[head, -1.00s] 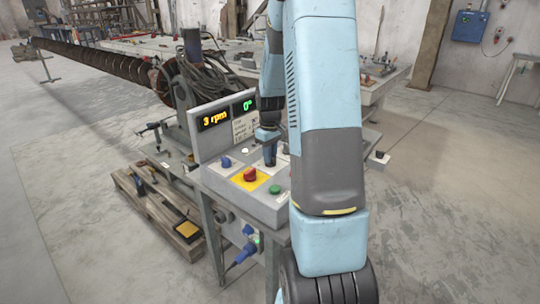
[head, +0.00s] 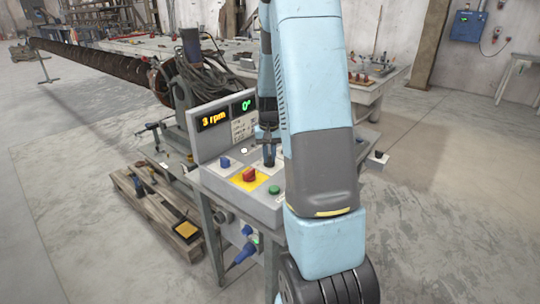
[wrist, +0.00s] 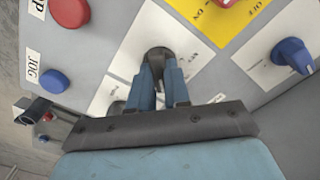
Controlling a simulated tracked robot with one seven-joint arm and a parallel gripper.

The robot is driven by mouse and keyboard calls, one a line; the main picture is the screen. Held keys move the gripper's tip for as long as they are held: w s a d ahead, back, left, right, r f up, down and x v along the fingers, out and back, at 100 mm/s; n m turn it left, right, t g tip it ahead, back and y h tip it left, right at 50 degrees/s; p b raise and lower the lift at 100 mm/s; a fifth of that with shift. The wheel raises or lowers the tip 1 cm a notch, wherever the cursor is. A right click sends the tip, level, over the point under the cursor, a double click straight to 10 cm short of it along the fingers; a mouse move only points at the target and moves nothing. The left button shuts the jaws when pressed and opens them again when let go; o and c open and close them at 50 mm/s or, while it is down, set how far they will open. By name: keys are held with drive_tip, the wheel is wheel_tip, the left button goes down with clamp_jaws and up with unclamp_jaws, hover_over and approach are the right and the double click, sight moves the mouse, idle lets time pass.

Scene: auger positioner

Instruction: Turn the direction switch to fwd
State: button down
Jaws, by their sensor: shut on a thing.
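The control panel (head: 222,182) is a grey box with a sloped top below an upright display. My gripper (head: 269,160) points down at the panel's far right part. In the wrist view, my gripper (wrist: 163,68) is shut on a dark knob (wrist: 158,52) on a white plate. Small lettering beside the knob looks like "REV", so it appears to be the direction switch. My fingers cover much of the knob, and its pointing direction cannot be told.
A red switch (head: 250,174) on a yellow plate, a blue knob (head: 224,162) and a green button (head: 274,190) sit nearby. The display (head: 226,117) reads 3 rpm and 0°. A pallet (head: 165,215) stands left of the panel; open floor lies further left.

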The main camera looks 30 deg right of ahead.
idle(0.5)
drive_tip(key=c, duration=1.1)
unclamp_jaws()
wheel_tip(320, 180, up, 14)
drive_tip(key=shift+f, duration=0.15)
